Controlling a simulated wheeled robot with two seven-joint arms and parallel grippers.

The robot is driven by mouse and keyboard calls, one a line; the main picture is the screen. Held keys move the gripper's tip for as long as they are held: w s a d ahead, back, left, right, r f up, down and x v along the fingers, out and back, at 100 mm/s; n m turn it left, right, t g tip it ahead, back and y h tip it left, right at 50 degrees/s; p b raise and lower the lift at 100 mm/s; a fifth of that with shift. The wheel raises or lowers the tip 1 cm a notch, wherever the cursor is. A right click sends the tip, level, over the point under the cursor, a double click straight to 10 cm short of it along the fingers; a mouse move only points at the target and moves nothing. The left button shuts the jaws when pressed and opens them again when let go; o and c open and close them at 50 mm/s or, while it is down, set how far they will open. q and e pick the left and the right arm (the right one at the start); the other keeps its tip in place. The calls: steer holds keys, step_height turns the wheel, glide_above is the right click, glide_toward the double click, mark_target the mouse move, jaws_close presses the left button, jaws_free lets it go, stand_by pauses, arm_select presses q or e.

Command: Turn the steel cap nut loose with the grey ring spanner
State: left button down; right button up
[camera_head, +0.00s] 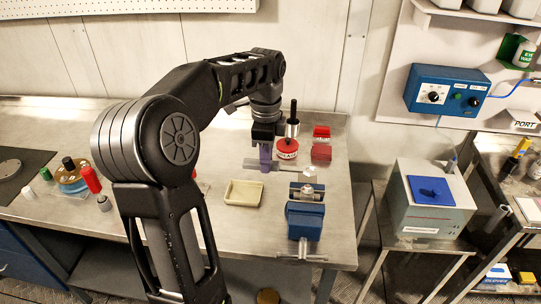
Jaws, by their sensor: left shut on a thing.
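My left gripper (265,155), with purple fingers, points down over the bench and is shut on the grey ring spanner (282,167). The spanner lies level, its far end toward the right. The steel cap nut (309,171) shows as a small bright shape above the jaws of the blue vise (305,220). The spanner's right end is close to the nut; at this size I cannot tell whether its ring is around the nut or beside it. My right gripper is not in view.
A cream tray (243,193) lies left of the vise. A red labelled tin (287,147) and a red box (321,150) stand behind the spanner. Bottles, including a red one (91,179), stand at the far left. A box with a blue top (431,190) stands right, beyond a gap.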

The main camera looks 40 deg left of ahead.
arm_select(q)
steer(key=shift+f, duration=0.15)
steer(key=shift+f, duration=1.75)
steer(key=shift+f+b, duration=0.85)
steer(key=shift+f, duration=0.4)
steer(key=shift+d, duration=0.1)
steer(key=s+d+n+b, duration=0.3)
steer(key=d+n, duration=0.9)
steer(key=n, duration=0.3)
steer(key=shift+s+d, duration=0.25)
steer(key=shift+d, duration=0.1)
stand_by(0.4)
steer(key=shift+a, duration=0.1)
